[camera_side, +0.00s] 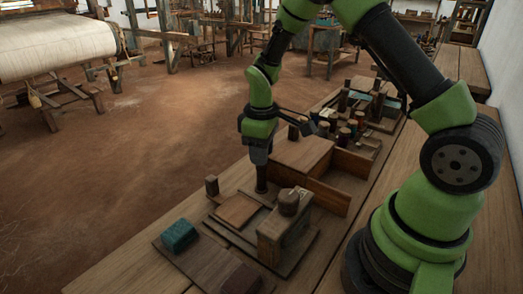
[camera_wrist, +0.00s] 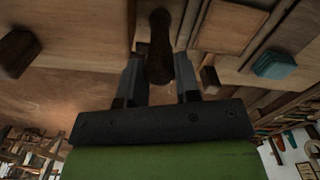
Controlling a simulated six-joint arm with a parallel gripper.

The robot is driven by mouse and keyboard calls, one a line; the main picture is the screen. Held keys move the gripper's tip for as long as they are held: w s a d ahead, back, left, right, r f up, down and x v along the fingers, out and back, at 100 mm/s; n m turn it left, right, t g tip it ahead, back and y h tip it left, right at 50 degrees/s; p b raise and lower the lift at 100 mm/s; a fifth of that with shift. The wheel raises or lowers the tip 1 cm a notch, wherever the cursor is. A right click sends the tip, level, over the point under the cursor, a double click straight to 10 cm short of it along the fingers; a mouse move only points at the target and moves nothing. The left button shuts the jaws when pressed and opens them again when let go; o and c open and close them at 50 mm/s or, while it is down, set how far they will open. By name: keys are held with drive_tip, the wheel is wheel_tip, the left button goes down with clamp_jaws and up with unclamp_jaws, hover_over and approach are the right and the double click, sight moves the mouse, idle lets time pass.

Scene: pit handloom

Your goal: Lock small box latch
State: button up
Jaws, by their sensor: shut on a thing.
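My gripper (camera_side: 260,158) points down over the bench in the side view. It is shut on a dark upright peg (camera_side: 261,181), and in the wrist view the two fingers stand on either side of this dark rounded peg (camera_wrist: 160,40). The peg's lower end is beside a wooden box (camera_side: 301,151) with a flat lid-like top. Which part is the box latch, and whether the peg belongs to it, I cannot tell.
An upright wooden block with a round knob (camera_side: 288,202) stands close in front. A flat square panel (camera_side: 236,210), a small peg (camera_side: 211,186) and a teal block (camera_side: 180,236) lie to the left. Several pegs and blocks crowd the bench behind.

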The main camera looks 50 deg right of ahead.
drive_tip(key=o, duration=0.9)
wheel_tip(320, 180, up, 10)
drive_tip(key=shift+r, duration=0.1)
drive_tip(key=s+a+r+m+t, duration=0.2)
drive_tip(key=s+r, duration=0.2)
drive_tip(key=s, duration=0.2)
drive_tip(key=s+a+r+m+t+y, duration=0.1)
drive_tip(key=s+a+r+m+t, duration=0.1)
drive_tip(key=s, duration=0.4)
drive_tip(key=s+a+r+m+t+y, duration=0.1)
drive_tip(key=s+a+r+m+t, duration=0.2)
drive_tip(key=s+r, duration=0.3)
drive_tip(key=shift+a+m, duration=0.4)
